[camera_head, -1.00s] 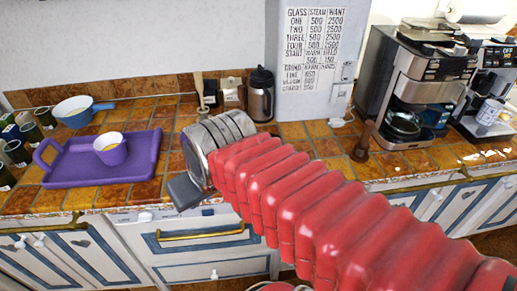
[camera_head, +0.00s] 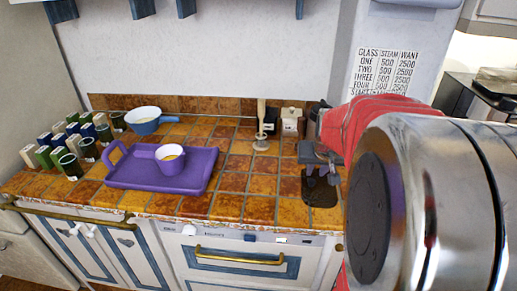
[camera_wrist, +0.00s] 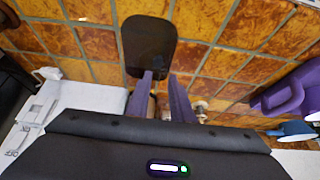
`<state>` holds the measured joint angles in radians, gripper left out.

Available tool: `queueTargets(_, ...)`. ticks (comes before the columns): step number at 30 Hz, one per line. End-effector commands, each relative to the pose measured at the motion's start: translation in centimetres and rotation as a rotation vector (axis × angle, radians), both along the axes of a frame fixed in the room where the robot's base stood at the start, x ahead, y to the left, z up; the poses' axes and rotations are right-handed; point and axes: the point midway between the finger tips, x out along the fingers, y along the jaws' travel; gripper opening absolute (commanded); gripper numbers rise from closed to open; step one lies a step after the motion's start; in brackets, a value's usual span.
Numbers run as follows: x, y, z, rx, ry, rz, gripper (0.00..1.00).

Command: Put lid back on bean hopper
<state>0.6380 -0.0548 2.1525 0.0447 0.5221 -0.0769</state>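A dark, see-through rounded lid (camera_head: 320,190) appears to lie flat on the tiled counter; it also shows in the wrist view (camera_wrist: 149,42). My gripper (camera_head: 328,172) points down just above it. In the wrist view, the two purple fingers (camera_wrist: 163,76) stand apart with a gap between them. Their tips are close to the lid's near edge; I cannot tell whether they touch it. My arm's large metal joint and red sleeve hide the right side of the head view. I cannot make out the bean hopper.
A wooden-handled tool (camera_head: 261,130) and small boxes (camera_head: 292,122) stand by the back wall. Counter between tray and lid is clear.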

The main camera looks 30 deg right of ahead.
Motion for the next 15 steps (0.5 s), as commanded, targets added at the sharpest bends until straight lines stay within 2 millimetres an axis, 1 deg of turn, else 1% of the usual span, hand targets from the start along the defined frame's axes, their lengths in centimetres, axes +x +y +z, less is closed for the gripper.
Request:
queueTargets(3,0.02,-0.48,-0.10,-0.001,-0.001,-0.007,0.20)
queueTargets(15,0.10,-0.52,-0.41,0.000,0.000,-0.007,0.20)
